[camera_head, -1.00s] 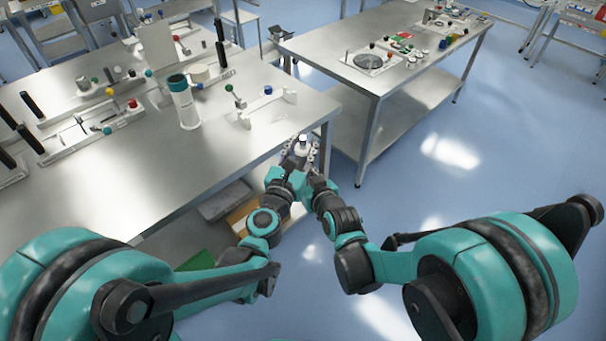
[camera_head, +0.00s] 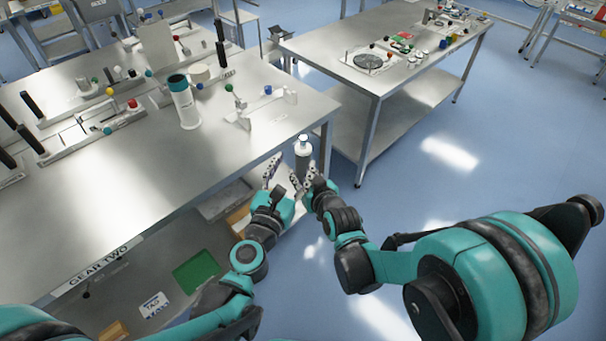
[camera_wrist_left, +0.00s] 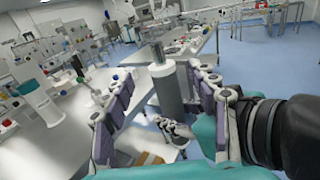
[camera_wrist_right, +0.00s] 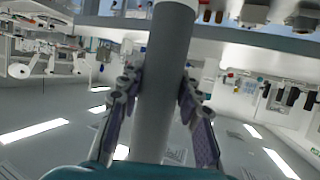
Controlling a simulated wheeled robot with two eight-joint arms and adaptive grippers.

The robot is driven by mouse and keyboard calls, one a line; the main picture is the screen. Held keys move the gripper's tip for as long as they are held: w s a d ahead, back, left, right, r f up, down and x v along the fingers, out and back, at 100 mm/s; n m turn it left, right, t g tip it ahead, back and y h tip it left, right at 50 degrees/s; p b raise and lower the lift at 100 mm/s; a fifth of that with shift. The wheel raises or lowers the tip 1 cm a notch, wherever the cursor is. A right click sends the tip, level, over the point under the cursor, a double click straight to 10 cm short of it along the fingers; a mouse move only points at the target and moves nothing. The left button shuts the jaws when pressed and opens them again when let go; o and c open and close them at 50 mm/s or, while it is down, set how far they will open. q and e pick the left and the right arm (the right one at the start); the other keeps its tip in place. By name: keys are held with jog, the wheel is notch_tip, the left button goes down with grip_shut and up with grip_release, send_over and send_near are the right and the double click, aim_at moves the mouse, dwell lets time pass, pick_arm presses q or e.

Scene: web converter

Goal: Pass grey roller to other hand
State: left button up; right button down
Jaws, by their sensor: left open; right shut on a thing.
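The grey roller (camera_head: 303,158) stands about upright in the air just off the front right corner of the steel table, with a pale knob on top. My right gripper (camera_head: 308,182) is shut on it. In the right wrist view the roller (camera_wrist_right: 163,75) runs between the two fingers (camera_wrist_right: 160,100). My left gripper (camera_head: 281,180) is open and empty, just left of the roller in the head view. In the left wrist view the roller (camera_wrist_left: 170,88) shows beyond and between the spread left fingers (camera_wrist_left: 165,105), seemingly apart from them.
The steel table (camera_head: 110,195) on the left carries a white cylinder with a teal top (camera_head: 184,102) and several small fixtures. A second table (camera_head: 345,35) stands at the back right. A green tray (camera_head: 196,271) lies on the lower shelf.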

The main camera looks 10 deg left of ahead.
pick_arm(q)
jog(key=s+a+f+m+g+y, duration=0.1)
jog(key=s+a+f+m+g, duration=0.1)
jog(key=m, duration=0.9)
jog(key=s+a+f+m+g+y, duration=0.1)
jog(key=s+a+f+m+g, duration=0.2)
jog(key=s+m, duration=0.4)
jog(key=s+a+f+m+g+y, duration=0.1)
jog(key=s+a+f+m+g, duration=0.2)
jog(key=m, duration=1.2)
jog(key=s+a+g, duration=0.1)
jog(key=a+g, duration=0.1)
jog(key=shift+s+g+y, duration=0.3)
jog(key=shift+s+y, duration=0.1)
